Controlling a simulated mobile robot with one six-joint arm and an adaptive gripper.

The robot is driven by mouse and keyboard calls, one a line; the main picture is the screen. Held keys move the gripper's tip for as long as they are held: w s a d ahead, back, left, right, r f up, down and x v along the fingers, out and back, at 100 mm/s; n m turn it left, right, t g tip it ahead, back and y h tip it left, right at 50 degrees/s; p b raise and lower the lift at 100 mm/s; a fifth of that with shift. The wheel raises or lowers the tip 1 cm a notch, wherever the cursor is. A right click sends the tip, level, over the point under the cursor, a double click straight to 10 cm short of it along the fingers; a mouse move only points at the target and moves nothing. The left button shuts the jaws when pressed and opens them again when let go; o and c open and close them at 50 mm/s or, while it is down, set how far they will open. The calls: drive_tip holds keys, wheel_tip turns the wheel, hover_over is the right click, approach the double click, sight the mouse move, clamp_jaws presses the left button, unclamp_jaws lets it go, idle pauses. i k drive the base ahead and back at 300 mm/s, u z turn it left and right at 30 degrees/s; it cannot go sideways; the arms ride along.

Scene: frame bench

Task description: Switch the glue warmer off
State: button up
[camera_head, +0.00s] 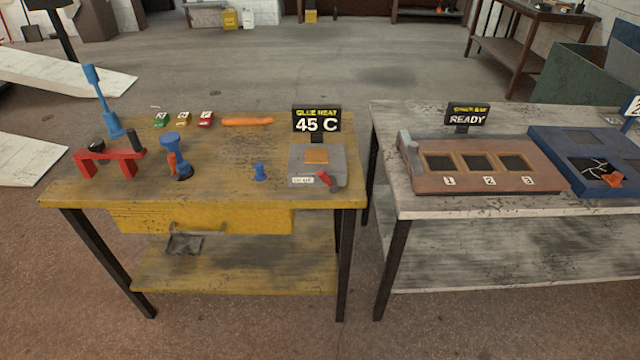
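The glue warmer (302,161) is a grey box at the right end of the yellow bench. An orange patch lies on its top. A red switch lever (325,179) sits at its front right corner, beside a small white label that is too small to read for sure. A black sign (317,120) behind it reads "GLUE HEAT" and "45 C". My gripper is not in view.
The yellow bench (225,185) also holds a blue clamp-like tool (176,150), a red stand (108,160), a small blue piece (260,172) and an orange rod (247,121). A grey bench (470,206) with a "READY" sign (467,115) stands to the right, across a narrow gap.

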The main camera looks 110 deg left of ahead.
sight(331, 181)
drive_tip(key=z, duration=1.15)
drive_tip(key=i, duration=0.2)
drive_tip(key=u, duration=4.25)
drive_tip(key=i, duration=0.15)
drive_tip(key=z, duration=0.75)
